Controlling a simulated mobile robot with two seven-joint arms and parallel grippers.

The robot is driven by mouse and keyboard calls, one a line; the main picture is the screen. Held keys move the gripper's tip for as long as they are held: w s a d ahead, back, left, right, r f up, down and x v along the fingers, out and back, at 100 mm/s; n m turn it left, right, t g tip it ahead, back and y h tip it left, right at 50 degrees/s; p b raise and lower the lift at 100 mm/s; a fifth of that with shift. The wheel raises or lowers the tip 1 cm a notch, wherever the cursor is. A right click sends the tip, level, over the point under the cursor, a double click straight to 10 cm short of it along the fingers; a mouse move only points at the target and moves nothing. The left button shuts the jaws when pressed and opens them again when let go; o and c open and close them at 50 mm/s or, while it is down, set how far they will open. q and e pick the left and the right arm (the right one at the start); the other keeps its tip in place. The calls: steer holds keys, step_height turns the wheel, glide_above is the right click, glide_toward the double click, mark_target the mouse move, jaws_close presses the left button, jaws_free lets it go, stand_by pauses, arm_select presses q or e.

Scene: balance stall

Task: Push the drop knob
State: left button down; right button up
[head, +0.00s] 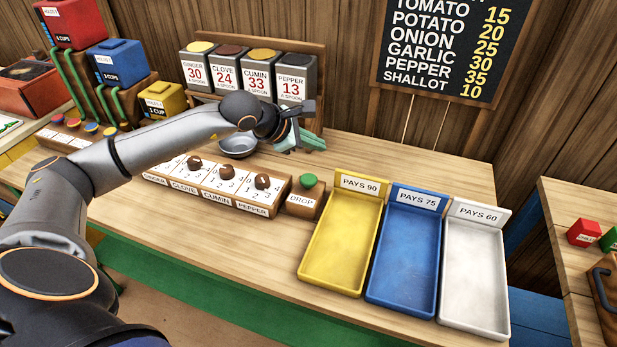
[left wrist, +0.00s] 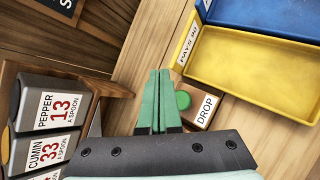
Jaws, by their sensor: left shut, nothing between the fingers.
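The drop knob (head: 309,181) is a green round button on a small wooden block labelled DROP (head: 302,201), at the right end of the dial board. In the left wrist view the knob (left wrist: 183,100) shows just right of my fingertips, with its block (left wrist: 200,108) beside it. My left gripper (head: 316,143) is shut and empty, its green fingers behind and above the knob in the head view. In the left wrist view the shut fingers (left wrist: 159,76) lie side by side. I cannot tell their exact height over the counter. My right gripper is not in view.
A dial board (head: 222,187) with several brown knobs stands left of the drop block. A metal bowl (head: 237,148) and spice canisters (head: 245,72) are behind. Yellow (head: 333,281), blue (head: 392,296) and white (head: 470,318) trays lie to the right. The counter behind the trays is bare.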

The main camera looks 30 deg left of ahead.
mark_target(304, 180)
arm_select(q)
steer(key=a+y, duration=0.1)
steer(key=a, duration=0.2)
steer(key=shift+a+r, duration=0.15)
step_height(304, 180, down, 8)
steer(key=b, duration=0.4)
steer(key=shift+b, duration=0.35)
steer(key=shift+f+b, duration=0.35)
steer(key=shift+f, duration=0.1)
stand_by(1.5)
steer(key=shift+f+b, duration=0.4)
steer(key=shift+b, duration=0.25)
